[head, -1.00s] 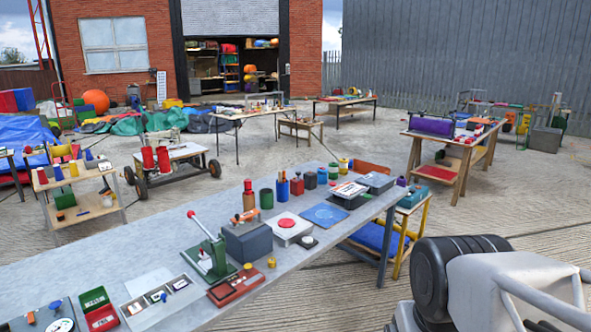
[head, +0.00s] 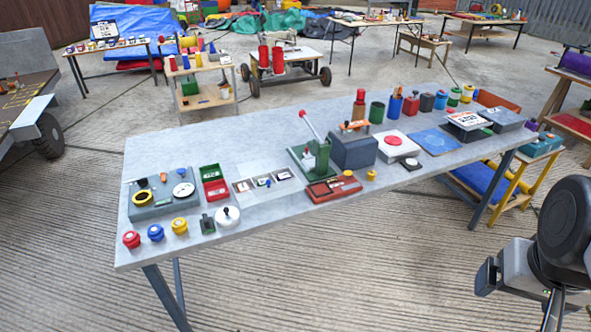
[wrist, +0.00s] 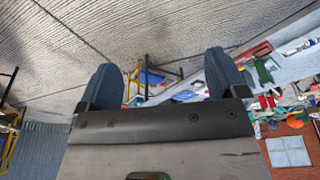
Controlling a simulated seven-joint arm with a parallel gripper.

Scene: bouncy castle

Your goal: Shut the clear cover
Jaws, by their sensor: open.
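I cannot make out a clear cover for certain on the grey table (head: 240,145). A pale panel (head: 243,186) with small switch-like parts lies left of the green lever press (head: 318,158). A light box with a red button (head: 396,146) sits right of the dark grey block (head: 355,151). Whether either carries a clear cover is too small to tell. My gripper (wrist: 162,72) shows in the wrist view with two blue-grey fingers wide apart and nothing between them. In the head view my arm is at the lower right, off the table's front edge.
A grey control box (head: 160,206) with a dial stands at the table's left end. Red, blue and yellow knobs (head: 156,233) line the front left edge. Cups and jars crowd the back right. Bare tabletop lies at back left.

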